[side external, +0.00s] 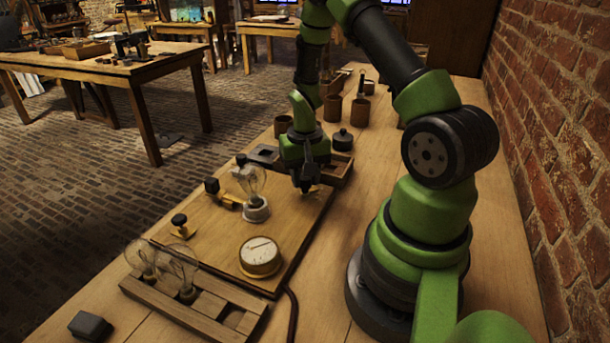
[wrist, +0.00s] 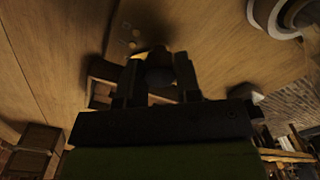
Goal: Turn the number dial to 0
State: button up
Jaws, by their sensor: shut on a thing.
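My gripper (side external: 305,182) points down at the far right part of the wooden board (side external: 215,235). In the wrist view my gripper (wrist: 158,82) has its two fingers on either side of a dark rounded knob (wrist: 160,66), shut on it. A bit of brass shows beside the knob. The knob appears to be the number dial's, but no numbers or pointer can be read. In the side view the gripper hides most of it.
A glass bulb on a white base (side external: 256,208) stands just left of the gripper. A round white gauge (side external: 260,256) and a black-knobbed brass switch (side external: 181,225) are on the board. A wooden tray with bulbs (side external: 190,308) lies in front. Several brown cups (side external: 332,107) stand behind.

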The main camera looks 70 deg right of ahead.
jog(key=n, duration=0.6)
jog(key=shift+n, duration=0.3)
jog(key=n, duration=0.5)
jog(key=shift+n, duration=0.3)
jog(key=o, duration=0.9)
notch_tip(320, 180, up, 10)
dwell(0.4)
